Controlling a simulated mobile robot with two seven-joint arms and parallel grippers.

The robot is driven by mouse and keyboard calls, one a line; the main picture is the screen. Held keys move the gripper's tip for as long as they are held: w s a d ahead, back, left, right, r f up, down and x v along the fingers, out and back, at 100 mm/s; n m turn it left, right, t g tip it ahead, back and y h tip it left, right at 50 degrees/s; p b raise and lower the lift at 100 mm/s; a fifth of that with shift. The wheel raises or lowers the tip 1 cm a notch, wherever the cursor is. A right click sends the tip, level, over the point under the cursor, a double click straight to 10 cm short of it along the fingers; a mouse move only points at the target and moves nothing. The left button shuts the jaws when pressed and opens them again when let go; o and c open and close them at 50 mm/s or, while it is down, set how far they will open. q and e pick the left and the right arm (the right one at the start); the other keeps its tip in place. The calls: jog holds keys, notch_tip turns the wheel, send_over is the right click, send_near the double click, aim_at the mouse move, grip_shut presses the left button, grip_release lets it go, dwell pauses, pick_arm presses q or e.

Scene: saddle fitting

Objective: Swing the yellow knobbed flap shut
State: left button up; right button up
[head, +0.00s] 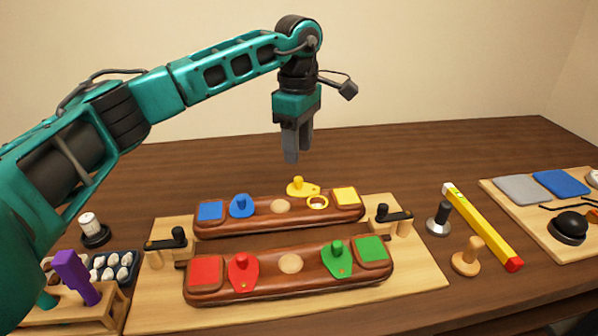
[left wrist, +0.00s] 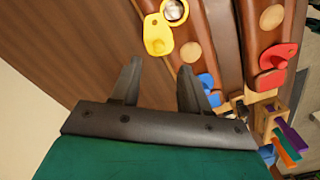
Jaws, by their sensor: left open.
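The yellow knobbed flap (head: 301,188) sits on the far brown rail (head: 236,224), turned toward its back edge. Its round ringed hole (head: 318,202) is uncovered, just left of the yellow square pad (head: 346,197). In the left wrist view the flap (left wrist: 156,38) lies beside the ringed hole (left wrist: 174,11), its knob end pointing away from the rail's middle. My left gripper (head: 294,157) is open and empty, fingers pointing down, above and behind the flap. In the wrist view its fingertips (left wrist: 157,70) are apart, near the flap. My right gripper is not in view.
A blue flap (head: 241,206) sits on the same rail; red (head: 242,272) and green (head: 337,259) flaps sit on the near rail. Black-handled clamps (head: 394,216) flank the rails. A yellow level (head: 482,226) lies at right. The table behind the rails is clear.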

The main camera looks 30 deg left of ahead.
aim_at(298, 178)
pick_arm(q)
notch_tip(298, 178, down, 7)
jog(key=shift+r, duration=0.1)
dwell(0.3)
grip_shut()
